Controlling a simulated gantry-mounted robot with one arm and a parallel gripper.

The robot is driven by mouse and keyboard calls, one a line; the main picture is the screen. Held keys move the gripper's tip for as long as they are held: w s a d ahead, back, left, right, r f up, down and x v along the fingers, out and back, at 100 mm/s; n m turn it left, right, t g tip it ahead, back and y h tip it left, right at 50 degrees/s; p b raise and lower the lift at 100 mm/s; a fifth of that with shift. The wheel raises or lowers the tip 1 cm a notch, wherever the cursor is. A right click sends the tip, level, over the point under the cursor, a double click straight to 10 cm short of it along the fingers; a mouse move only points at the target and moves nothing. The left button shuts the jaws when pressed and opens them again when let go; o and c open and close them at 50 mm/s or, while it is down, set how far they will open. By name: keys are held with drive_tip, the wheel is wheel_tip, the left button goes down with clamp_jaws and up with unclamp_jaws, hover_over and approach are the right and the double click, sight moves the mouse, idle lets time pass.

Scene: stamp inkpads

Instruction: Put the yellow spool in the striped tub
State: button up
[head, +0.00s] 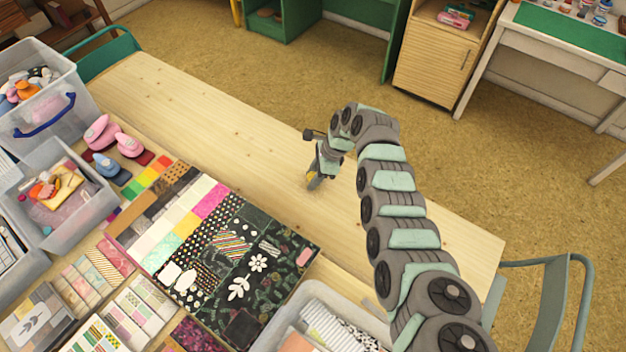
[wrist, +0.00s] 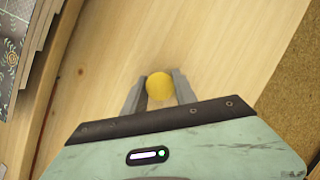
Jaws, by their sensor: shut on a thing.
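The yellow spool (wrist: 160,86) shows as a round yellow end between the two fingers of my gripper (wrist: 159,92) in the wrist view. The fingers are shut on its sides. In the head view my gripper (head: 315,180) points down over the bare wooden table, with a little yellow showing at its tips. I cannot tell whether the spool touches the table or hangs just above it. I cannot make out a striped tub in either view.
The wooden table (head: 196,103) is clear behind my gripper. Patterned paper sheets (head: 257,262) lie front left. Clear plastic bins (head: 83,128) stand at the left, and another bin (head: 348,300) is at the front. Pink and blue punches (head: 128,145) sit near the papers.

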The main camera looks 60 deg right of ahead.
clamp_jaws()
drive_tip(key=shift+r, duration=0.15)
wheel_tip(320, 180, up, 20)
drive_tip(key=p, duration=0.6)
drive_tip(key=shift+p, duration=0.3)
